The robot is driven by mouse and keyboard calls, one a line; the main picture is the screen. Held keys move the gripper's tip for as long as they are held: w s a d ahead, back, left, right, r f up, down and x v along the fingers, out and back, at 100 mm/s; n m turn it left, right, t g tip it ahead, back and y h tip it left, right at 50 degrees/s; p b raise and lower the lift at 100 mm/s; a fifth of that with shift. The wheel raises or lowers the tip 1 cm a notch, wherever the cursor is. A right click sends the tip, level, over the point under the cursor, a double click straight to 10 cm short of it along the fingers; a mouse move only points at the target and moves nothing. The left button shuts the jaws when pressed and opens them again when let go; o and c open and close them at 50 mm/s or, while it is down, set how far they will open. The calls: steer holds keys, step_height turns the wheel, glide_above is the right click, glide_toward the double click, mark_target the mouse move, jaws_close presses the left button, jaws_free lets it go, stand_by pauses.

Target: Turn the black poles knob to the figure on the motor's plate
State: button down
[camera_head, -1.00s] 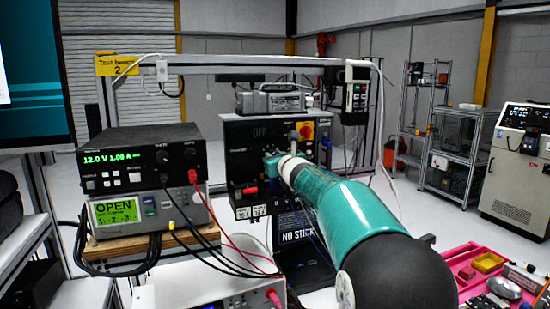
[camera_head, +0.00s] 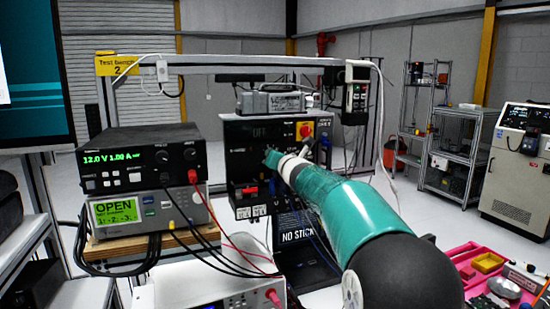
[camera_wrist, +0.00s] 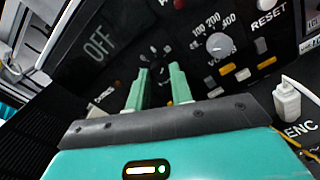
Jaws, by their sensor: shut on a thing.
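The black poles knob (camera_wrist: 158,74) is on the dark panel (camera_head: 232,136), low in the gap between my two green fingers in the wrist view. My gripper (camera_wrist: 157,80) is shut on it; the fingers hide its sides and part of its scale. I cannot read where its pointer stands. In the head view my gripper (camera_head: 271,158) is at the panel's face, and the knob is hidden behind it. The motor (camera_head: 258,103) lies on top of the panel box. Its pale plate (camera_head: 288,102) faces me, too small to read.
A grey volts knob (camera_wrist: 218,44) sits right of my fingers, with small buttons below it. The panel display (camera_wrist: 100,43) reads OFF. A white plug with a cable (camera_wrist: 286,101) is at the right. A power supply (camera_head: 140,158) stands left, with red and black leads hanging below the panel.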

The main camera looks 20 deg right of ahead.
stand_by(0.3)
steer(key=c, duration=1.2)
jaws_free()
steer(key=shift+c, duration=0.2)
steer(key=s, duration=1.3)
steer(key=shift+s, duration=0.4)
